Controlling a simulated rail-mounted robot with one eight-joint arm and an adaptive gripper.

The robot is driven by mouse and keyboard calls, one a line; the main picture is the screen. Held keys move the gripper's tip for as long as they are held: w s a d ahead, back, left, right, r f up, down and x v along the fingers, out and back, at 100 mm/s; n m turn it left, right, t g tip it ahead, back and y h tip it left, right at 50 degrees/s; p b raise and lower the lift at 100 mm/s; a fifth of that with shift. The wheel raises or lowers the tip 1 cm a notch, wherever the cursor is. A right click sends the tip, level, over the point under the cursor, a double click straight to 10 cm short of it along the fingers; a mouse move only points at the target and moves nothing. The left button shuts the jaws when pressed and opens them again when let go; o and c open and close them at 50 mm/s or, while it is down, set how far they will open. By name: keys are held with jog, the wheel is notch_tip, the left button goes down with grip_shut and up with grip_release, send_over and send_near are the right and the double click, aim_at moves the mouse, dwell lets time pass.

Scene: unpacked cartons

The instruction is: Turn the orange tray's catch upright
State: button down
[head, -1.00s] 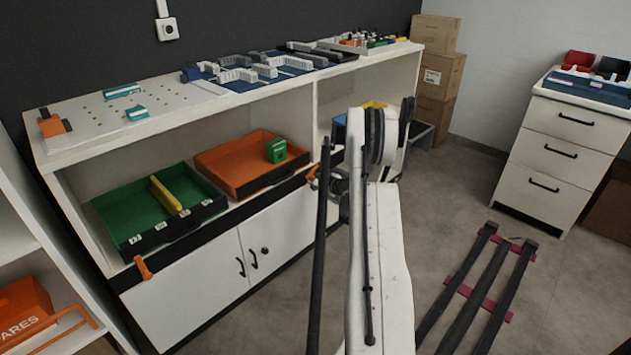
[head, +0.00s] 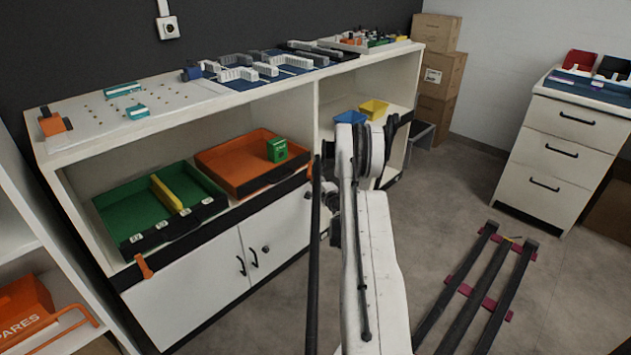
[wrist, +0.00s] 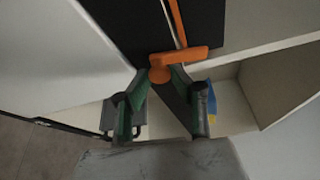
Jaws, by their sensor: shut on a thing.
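The orange tray (head: 222,158) sits on the cabinet's shelf, right of a green tray, with a green box (head: 277,150) in it. Its orange catch shows in the wrist view (wrist: 188,55) as a short bar with a round end, lying nearly across the picture beside a dark panel. My gripper (wrist: 162,78) is shut on the catch near its round end, a green-padded finger on each side. In the head view my arm hides the gripper and most of the catch; I cannot tell there how upright it stands.
The green tray (head: 112,212) with a yellow divider stands on the left, its own orange catch (head: 144,267) hanging below its front. Blue (head: 350,117) and yellow (head: 374,108) bins stand in the right bay. A cabinet divider (wrist: 270,47) is close to my gripper.

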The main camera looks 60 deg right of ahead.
jog(key=shift+n+h, duration=0.4)
jog(key=shift+n, duration=0.6)
jog(key=c, duration=1.5)
grip_release()
